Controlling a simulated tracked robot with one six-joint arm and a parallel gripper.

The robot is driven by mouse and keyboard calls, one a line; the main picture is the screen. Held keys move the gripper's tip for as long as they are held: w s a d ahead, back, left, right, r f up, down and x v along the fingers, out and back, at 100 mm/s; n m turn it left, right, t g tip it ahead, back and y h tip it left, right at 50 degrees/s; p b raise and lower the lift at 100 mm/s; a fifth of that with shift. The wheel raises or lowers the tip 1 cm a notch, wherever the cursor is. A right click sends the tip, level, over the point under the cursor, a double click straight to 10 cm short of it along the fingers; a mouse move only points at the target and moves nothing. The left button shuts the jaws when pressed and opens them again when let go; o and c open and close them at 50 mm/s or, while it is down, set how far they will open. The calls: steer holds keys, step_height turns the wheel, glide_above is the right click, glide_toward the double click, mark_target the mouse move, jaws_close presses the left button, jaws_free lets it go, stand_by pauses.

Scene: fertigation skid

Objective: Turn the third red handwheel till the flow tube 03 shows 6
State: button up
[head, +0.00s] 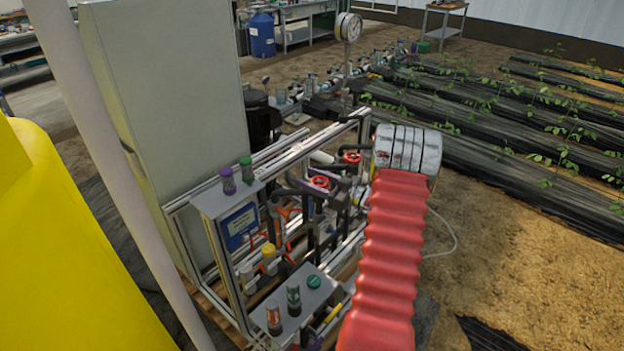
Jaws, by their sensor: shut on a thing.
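Two red handwheels show on the pipework of the skid: a nearer one (320,182) and a farther one (352,157). My gripper (406,148), a pale segmented block at the end of my red-sleeved arm, is at the far right end of this row. It is shut at the place in line with the two wheels, where the third red handwheel would be. That wheel and the jaw tips are hidden behind the block. I cannot make out flow tube 03 or any reading.
An aluminium frame (292,150) surrounds the pipes, with a tall grey cabinet (160,110) behind it. Planted beds (500,110) and bare soil (520,240) lie to the right.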

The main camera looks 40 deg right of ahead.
steer(key=shift+s+a+n+g+y, duration=0.15)
steer(key=shift+n+g+y, duration=0.25)
steer(key=shift+n+y, duration=0.45)
steer(key=shift+w+a+n+g+y, duration=0.15)
steer(key=shift+n+g+y, duration=0.35)
steer(key=shift+y, duration=0.65)
steer(key=shift+s+a, duration=0.1)
steer(key=shift+s, duration=0.05)
steer(key=o, duration=1)
steer(key=v, duration=1.3)
steer(key=shift+s+d+f, duration=0.2)
steer(key=shift+s, duration=0.15)
